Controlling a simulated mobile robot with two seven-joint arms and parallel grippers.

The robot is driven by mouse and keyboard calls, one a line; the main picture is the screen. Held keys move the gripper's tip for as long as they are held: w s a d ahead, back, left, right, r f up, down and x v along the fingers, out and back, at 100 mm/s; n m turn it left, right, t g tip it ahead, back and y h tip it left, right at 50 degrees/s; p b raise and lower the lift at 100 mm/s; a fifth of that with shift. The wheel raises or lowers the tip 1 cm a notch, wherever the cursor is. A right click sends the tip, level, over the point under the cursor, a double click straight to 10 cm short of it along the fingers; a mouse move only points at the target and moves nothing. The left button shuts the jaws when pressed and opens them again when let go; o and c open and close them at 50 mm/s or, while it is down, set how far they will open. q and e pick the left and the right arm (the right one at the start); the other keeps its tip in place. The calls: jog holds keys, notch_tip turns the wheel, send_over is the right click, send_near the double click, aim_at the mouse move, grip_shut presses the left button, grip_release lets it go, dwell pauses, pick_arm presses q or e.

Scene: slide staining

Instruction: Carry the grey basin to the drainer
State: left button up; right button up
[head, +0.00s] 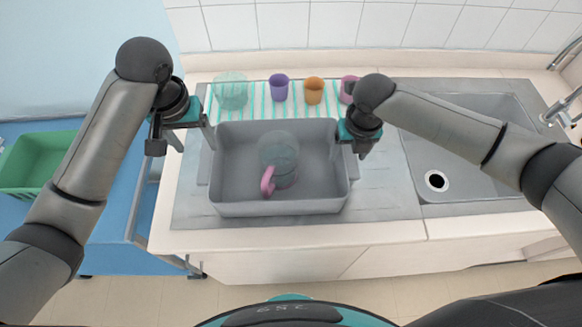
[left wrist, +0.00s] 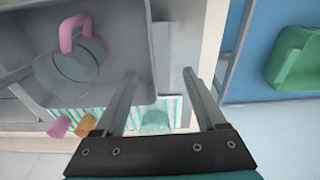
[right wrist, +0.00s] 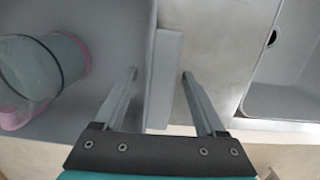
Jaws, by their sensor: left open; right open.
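The grey basin (head: 235,207) stands on the drainboard left of the sink. Inside it is a clear jug (head: 279,150) with a pink handle (head: 267,181). My left gripper (head: 208,140) is open at the basin's left side; in the left wrist view its fingers (left wrist: 160,95) are either side of the basin's side handle (left wrist: 178,50). My right gripper (head: 350,146) is open at the right side; in the right wrist view its fingers (right wrist: 158,78) straddle the right handle (right wrist: 165,75). I cannot tell if the fingers touch the handles.
A striped mat (head: 262,105) behind the basin holds a clear green container (head: 230,92), a purple cup (head: 278,86), an orange cup (head: 314,90) and a pink cup (head: 348,88). The sink (head: 455,150) is at right. A green crate (head: 40,160) stands on the blue surface (head: 115,225) at left.

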jog(key=shift+r, duration=0.35)
pick_arm(q)
notch_tip(320, 180, up, 3)
jog(key=shift+s+f, duration=0.1)
jog(key=shift+s, duration=0.05)
pick_arm(e)
notch_tip(320, 180, up, 11)
jog(key=s, duration=0.1)
jog(key=shift+s, duration=0.25)
jog(key=shift+r, duration=0.1)
